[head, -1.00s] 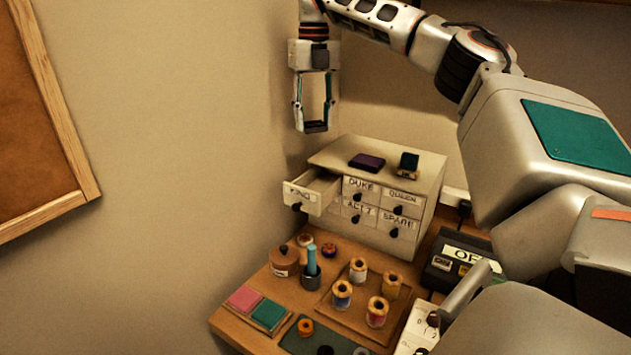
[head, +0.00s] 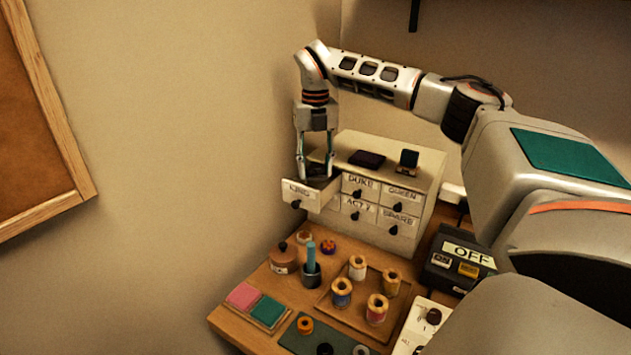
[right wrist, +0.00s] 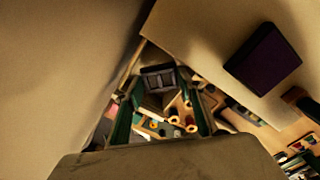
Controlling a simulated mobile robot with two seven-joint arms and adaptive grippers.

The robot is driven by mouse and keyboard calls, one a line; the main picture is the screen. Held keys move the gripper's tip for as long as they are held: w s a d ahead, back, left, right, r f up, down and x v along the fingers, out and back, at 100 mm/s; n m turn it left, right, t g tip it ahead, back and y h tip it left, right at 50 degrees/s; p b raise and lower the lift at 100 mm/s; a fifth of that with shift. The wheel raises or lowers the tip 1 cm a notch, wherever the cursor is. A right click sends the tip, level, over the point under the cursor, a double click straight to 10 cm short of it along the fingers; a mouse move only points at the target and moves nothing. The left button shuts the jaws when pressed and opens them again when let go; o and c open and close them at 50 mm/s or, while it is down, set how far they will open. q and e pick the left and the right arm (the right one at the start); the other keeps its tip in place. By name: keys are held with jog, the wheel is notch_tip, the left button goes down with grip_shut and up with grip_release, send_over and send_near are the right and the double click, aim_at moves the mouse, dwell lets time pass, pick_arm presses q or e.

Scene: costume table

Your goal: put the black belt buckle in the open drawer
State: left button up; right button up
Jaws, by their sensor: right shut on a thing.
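The open drawer (head: 311,195), labelled KING, sticks out of the top left of a small cream cabinet. My right gripper (head: 316,174) points down over the drawer, its fingertips at the level of the drawer's opening. It is shut on the black belt buckle (right wrist: 158,79), which shows between the fingertips in the right wrist view. In the head view the buckle is a dark shape low between the fingers, partly hidden by them and the drawer. I cannot tell whether it touches the drawer's bottom. My left gripper is not in view.
The cabinet (head: 378,230) has several closed labelled drawers. A dark purple flat box (head: 367,159) and a small dark green block (head: 409,158) lie on top.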

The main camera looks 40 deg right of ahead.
aim_at(315, 171)
jog(key=shift+f, duration=2.2)
jog(key=shift+f, duration=0.1)
jog(key=o, duration=0.8)
notch_tip(315, 171, up, 12)
jog(key=shift+r, duration=0.15)
